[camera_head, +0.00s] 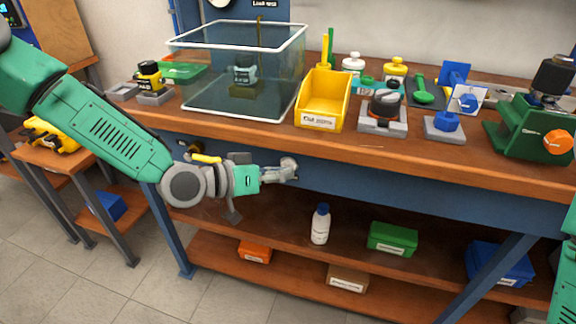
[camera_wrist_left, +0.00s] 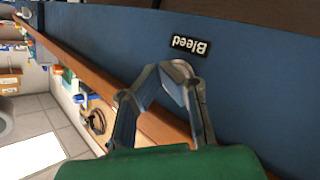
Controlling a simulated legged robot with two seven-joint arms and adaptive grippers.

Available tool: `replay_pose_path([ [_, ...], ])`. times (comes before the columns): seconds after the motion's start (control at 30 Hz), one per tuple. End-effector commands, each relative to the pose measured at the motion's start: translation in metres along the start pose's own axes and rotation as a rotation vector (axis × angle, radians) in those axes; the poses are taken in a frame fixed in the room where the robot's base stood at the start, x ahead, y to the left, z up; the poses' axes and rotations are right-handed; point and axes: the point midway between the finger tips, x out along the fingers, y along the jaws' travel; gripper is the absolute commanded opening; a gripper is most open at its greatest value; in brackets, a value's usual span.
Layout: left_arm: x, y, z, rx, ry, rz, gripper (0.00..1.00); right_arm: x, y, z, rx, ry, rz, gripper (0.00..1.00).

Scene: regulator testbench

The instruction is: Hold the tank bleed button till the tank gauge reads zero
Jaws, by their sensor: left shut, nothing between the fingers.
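My left gripper (camera_head: 288,168) is in front of the bench's blue front panel (camera_head: 345,185), below the wooden top. Its fingers are shut and empty. I cannot tell whether the fingertips touch anything. A round dial (camera_head: 220,2) is cut off by the top edge; its reading, and whether it is the tank gauge, cannot be told. My right gripper is out of view.
On the bench top stand a clear tank (camera_head: 275,85), a yellow bin (camera_head: 325,98), a blue knob on a grey block (camera_head: 446,122) and a green machine (camera_head: 530,130). The lower shelves hold a white bottle (camera_head: 320,225) and a green box (camera_head: 392,239). The floor in front is open.

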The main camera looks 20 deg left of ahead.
Motion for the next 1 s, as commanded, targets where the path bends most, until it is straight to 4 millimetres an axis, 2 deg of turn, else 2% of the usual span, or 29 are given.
replay_pose_path([
  [0.2, -0.008, 0.006, 0.005, -0.002, -0.001, 0.0, 0.0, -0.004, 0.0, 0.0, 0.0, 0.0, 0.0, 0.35],
  [0.57, -0.01, 0.007, 0.007, -0.002, -0.001, 0.0, 0.0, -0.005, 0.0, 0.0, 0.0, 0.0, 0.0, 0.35],
  [1.0, -0.039, 0.029, 0.028, -0.003, -0.002, 0.0, 0.0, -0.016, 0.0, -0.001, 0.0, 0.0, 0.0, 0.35],
])
